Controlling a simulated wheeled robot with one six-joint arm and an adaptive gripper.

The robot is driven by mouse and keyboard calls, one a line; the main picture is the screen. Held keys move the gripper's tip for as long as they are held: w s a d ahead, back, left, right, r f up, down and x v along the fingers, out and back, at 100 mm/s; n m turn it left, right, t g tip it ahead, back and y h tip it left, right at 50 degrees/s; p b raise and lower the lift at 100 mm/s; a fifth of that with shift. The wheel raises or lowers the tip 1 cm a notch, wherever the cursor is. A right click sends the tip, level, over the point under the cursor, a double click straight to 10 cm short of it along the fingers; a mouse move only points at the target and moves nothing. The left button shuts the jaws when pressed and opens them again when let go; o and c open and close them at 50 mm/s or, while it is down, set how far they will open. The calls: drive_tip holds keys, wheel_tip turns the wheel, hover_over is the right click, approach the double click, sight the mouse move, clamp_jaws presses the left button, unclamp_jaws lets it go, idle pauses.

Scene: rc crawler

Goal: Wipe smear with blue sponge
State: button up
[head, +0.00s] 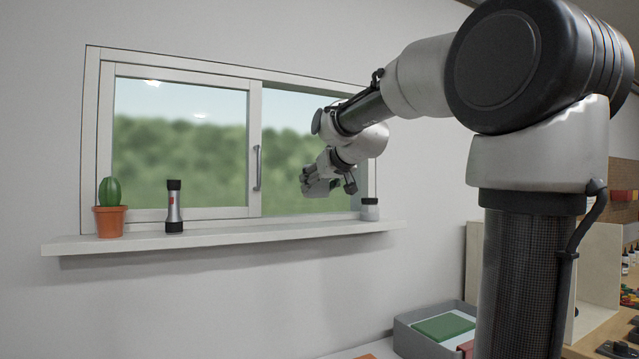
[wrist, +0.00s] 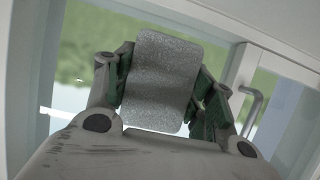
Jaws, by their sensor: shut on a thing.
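My gripper (head: 306,187) is in front of the right half of the window (head: 182,150). In the wrist view its two dark green fingers (wrist: 158,72) are shut on the sides of a speckled grey, sponge-like block (wrist: 160,82). The block looks grey, not blue. It stands out from the fingers toward the pane; I cannot tell whether it touches the glass. A pale patch (wrist: 70,97) shows low left behind the fingers; I cannot tell whether it is a smear or a reflection. No clear smear shows in the head view, and my arm hides part of the right pane.
A window handle (head: 257,168) sits on the middle frame. A grey bin (head: 408,335) stands below right. The sill's middle is clear.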

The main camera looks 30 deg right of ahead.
drive_tip(key=shift+w, duration=2.75)
drive_tip(key=shift+w, duration=0.95)
drive_tip(key=shift+s+d, duration=0.1)
drive_tip(key=shift+d, duration=1.9)
drive_tip(key=shift+a, duration=0.1)
drive_tip(key=shift+w+a, duration=0.15)
drive_tip(key=shift+a, duration=0.8)
drive_tip(key=shift+w+a, duration=0.1)
drive_tip(key=shift+a, duration=0.85)
